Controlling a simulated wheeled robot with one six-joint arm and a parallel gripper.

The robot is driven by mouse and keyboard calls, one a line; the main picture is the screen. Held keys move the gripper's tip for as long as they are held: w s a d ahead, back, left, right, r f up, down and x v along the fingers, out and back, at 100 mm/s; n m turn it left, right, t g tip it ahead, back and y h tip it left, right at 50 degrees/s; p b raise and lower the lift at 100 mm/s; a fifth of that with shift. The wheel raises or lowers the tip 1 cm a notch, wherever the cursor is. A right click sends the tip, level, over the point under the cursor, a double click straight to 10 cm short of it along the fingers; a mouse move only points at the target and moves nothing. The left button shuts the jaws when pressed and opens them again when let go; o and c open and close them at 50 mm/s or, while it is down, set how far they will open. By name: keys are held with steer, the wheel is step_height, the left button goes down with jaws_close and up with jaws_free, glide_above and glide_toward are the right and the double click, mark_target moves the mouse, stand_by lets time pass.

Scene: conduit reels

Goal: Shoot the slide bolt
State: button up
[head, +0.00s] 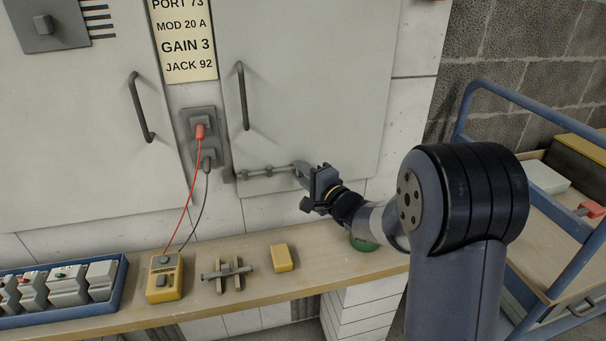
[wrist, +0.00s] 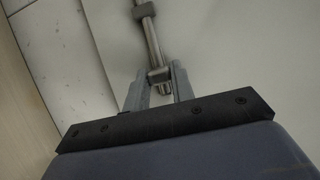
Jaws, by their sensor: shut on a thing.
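The slide bolt (head: 262,172) is a grey metal rod in small brackets, low on the right cabinet door (head: 300,80). It runs level from the strip between the doors toward my gripper (head: 302,174). My gripper is at the bolt's right end, shut on it. In the wrist view the bolt (wrist: 153,40) comes down from the top through a bracket, and its end sits between the two fingers of my gripper (wrist: 160,82). The fingers hide part of the bolt's end in the head view.
A wooden shelf (head: 215,297) runs below, holding a blue tray (head: 60,321) of devices, a yellow meter (head: 164,280), a yellow block (head: 282,258) and a clamp-like metal piece (head: 228,273). Red and black leads hang left of the bolt. A blue trolley (head: 510,96) stands at right.

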mark_target(280, 169)
jaws_close()
steer(key=shift+s+a, duration=0.25)
steer(key=shift+a, duration=0.55)
steer(key=shift+s+a, duration=0.2)
steer(key=shift+a, duration=0.6)
steer(key=o, duration=0.9)
jaws_free()
steer(key=shift+a, duration=0.1)
steer(key=p+v, duration=0.2)
steer(key=v, duration=0.9)
